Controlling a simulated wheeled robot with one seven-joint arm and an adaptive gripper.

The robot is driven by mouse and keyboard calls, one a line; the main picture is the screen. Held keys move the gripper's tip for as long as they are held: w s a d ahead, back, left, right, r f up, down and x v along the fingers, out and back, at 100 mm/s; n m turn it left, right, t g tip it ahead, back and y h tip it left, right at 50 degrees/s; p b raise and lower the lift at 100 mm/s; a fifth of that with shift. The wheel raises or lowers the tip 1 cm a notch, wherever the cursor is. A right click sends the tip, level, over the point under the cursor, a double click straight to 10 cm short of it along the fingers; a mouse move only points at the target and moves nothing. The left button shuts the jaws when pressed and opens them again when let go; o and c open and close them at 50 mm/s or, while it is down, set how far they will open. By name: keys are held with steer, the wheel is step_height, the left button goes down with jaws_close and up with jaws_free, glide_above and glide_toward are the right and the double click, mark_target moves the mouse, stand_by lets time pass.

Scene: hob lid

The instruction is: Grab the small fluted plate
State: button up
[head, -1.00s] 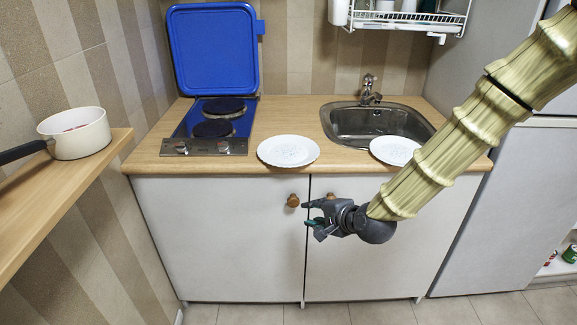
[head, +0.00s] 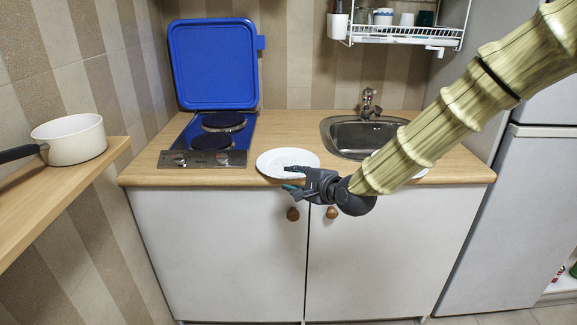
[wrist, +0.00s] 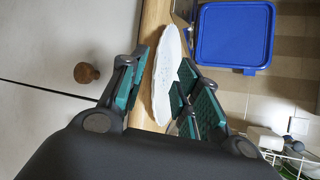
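A white plate with a wavy rim (head: 283,158) lies on the worktop at the front edge, between the hob and the sink. My gripper (head: 287,179) is at the plate's front edge, its fingers pointing left and overlapping the rim in the head view. In the wrist view the plate (wrist: 166,75) shows between the spread fingers of my gripper (wrist: 165,70). The fingers are apart and do not look closed on it; I cannot tell whether either touches it. A second white plate (head: 420,173) is mostly hidden behind my arm, so its rim cannot be compared.
The hob (head: 210,140) has its blue lid (head: 213,63) standing open behind it. The sink (head: 345,140) is at right. Wooden knobs (head: 293,214) stick out from the cabinet front below my gripper. A white pot (head: 75,142) stands on the left shelf.

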mark_target(283, 178)
steer(key=shift+s+a+f+x, duration=0.1)
steer(key=shift+x, duration=1.2)
steer(key=shift+s+a+f+x, duration=0.1)
steer(key=shift+s+a+x, duration=0.05)
steer(key=shift+x, duration=1.2)
jaws_close()
